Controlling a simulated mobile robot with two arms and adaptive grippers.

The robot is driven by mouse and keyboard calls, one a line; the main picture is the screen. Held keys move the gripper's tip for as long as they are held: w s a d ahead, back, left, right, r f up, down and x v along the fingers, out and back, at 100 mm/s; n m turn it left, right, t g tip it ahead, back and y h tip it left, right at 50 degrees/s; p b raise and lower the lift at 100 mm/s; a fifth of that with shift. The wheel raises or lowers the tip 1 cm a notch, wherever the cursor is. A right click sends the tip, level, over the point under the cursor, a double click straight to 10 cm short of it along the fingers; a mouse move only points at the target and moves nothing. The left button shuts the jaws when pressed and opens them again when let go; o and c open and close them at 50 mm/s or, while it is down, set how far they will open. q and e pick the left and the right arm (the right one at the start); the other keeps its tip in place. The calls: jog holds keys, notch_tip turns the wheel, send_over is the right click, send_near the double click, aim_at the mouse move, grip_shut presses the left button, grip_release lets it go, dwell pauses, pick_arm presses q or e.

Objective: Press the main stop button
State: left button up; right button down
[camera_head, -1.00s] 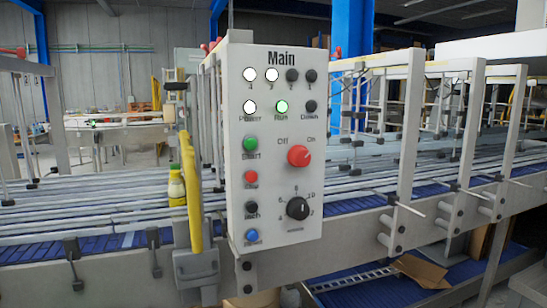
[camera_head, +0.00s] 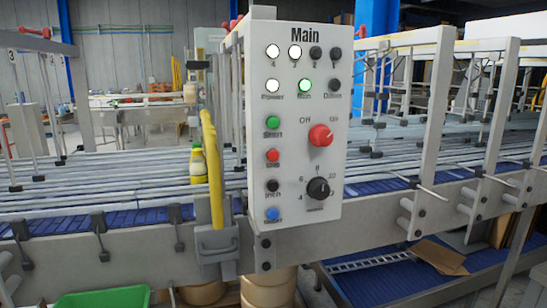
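The Main control panel (camera_head: 295,208) is a light grey upright box in the middle of the head view. Its stop button (camera_head: 272,156) is the small red one in the left column. It sits below the green start button (camera_head: 272,123) and above a black button (camera_head: 272,186). A larger red Off/On knob (camera_head: 320,135) is to its right, with a black dial (camera_head: 318,188) below. The Run lamp (camera_head: 305,85) glows green, and the Power lamp (camera_head: 272,86) is lit white. Neither of my grippers is in view.
A conveyor with blue belting (camera_head: 100,218) and metal rails runs behind the panel. A green bin (camera_head: 103,298) is at the lower left, and cardboard (camera_head: 441,256) lies at the lower right.

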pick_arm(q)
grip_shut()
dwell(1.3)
